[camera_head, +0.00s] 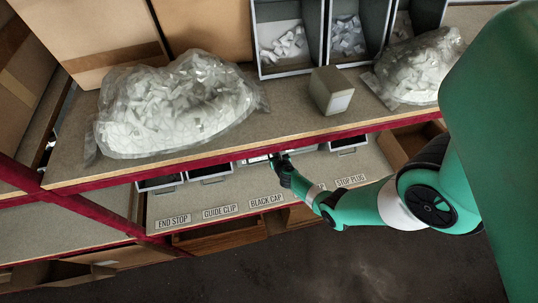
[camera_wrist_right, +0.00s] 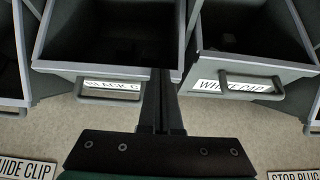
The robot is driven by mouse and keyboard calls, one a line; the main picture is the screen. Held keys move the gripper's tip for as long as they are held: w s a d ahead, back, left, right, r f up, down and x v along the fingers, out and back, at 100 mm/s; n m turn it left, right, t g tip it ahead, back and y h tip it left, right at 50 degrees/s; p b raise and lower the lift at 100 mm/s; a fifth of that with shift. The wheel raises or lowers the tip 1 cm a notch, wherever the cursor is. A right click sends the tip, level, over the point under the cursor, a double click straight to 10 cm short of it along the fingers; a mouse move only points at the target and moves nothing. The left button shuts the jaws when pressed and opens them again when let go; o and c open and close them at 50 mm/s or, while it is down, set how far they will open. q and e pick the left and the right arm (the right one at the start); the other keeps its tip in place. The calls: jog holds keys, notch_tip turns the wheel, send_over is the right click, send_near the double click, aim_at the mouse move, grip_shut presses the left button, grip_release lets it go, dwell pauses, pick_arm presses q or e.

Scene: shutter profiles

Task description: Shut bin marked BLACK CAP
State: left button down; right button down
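The BLACK CAP shelf label (camera_head: 266,201) is on the lower shelf's front edge in the head view. Above it, a grey bin front (camera_head: 257,158) shows partly under the upper shelf. In the right wrist view, the left bin (camera_wrist_right: 60,69) has a handle and a glare-washed tag (camera_wrist_right: 110,86) that is hard to read. The bin on its right (camera_wrist_right: 255,68) reads WHITE CAP. My right gripper (camera_wrist_right: 161,74) appears shut and empty, its fingertips before the gap between these bins. It also shows in the head view (camera_head: 277,160). My left gripper is out of view.
The upper shelf (camera_head: 200,158) overhangs the bins. It bears bags of white parts (camera_head: 178,103), a small box (camera_head: 331,91) and open grey bins (camera_head: 288,68). Other bins (camera_head: 209,172) flank the middle ones. Bare lower shelf (camera_head: 185,198) lies before them.

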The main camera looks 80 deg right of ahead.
jog(key=shift+w+d+r+p, duration=0.2)
jog(key=shift+d+r, duration=0.2)
jog(key=shift+d, duration=0.2)
jog(key=shift+w+d+r+p, duration=0.2)
jog(key=shift+d+r, duration=0.15)
jog(key=shift+d, duration=0.25)
jog(key=p+v, duration=0.7)
jog(key=v, duration=0.6)
